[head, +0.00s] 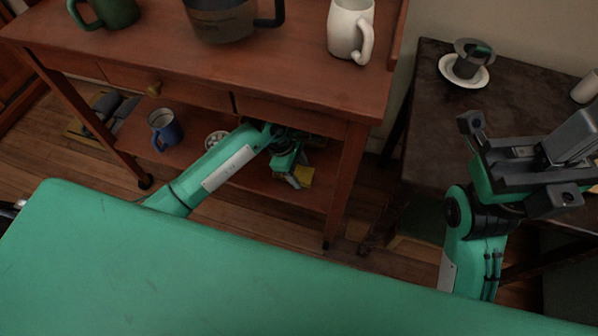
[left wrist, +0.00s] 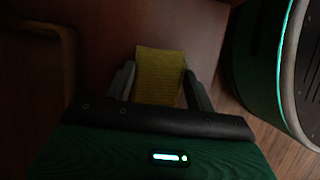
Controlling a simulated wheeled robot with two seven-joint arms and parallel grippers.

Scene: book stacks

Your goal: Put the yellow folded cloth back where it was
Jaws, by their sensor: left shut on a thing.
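The yellow folded cloth (head: 305,177) is low at the lower shelf of the wooden table, partly hidden by my left gripper (head: 294,178). In the left wrist view the cloth (left wrist: 160,76) lies between the two fingers of my left gripper (left wrist: 160,88), which is shut on it. The cloth lies over or on a reddish-brown wooden surface; I cannot tell whether it touches it. My right gripper (head: 514,160) is open and empty at the right, above the dark side table.
The wooden table (head: 290,68) holds a green mug (head: 112,12), a dark pitcher (head: 222,18) and a white mug (head: 350,28). On its lower shelf (head: 262,183) are a blue mug (head: 165,130) and a white bowl (head: 215,138). The dark table (head: 425,100) holds a grey cup (head: 467,66) on a saucer (head: 449,72).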

